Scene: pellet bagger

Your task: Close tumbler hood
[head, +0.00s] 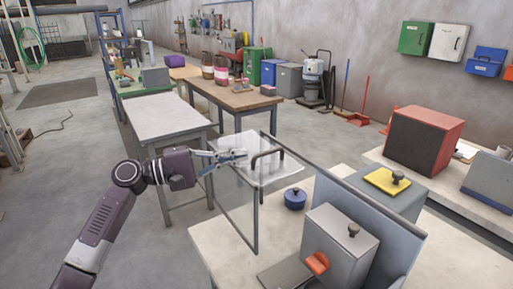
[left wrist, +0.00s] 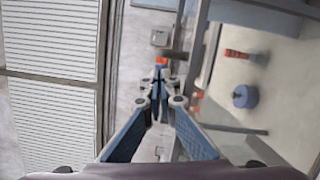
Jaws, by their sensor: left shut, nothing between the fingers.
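The tumbler hood (head: 233,205) appears to be the clear panel with a dark frame and a black bar handle (head: 267,154). It stands upright at the left end of the bench, beside the grey machine box (head: 342,240). My left gripper (head: 243,155) is shut and empty, with its tips close to the hood's top edge, just left of the handle. I cannot tell whether it touches the hood. In the left wrist view the shut fingertips (left wrist: 160,74) point along a dark frame bar. My right gripper is not in view.
A blue round pot (head: 295,199) sits on the bench behind the box. An orange knob (head: 317,262) is on the box's front. A tall grey panel (head: 398,245) stands right of it. A grey table (head: 166,118) is behind my left arm; open floor lies left.

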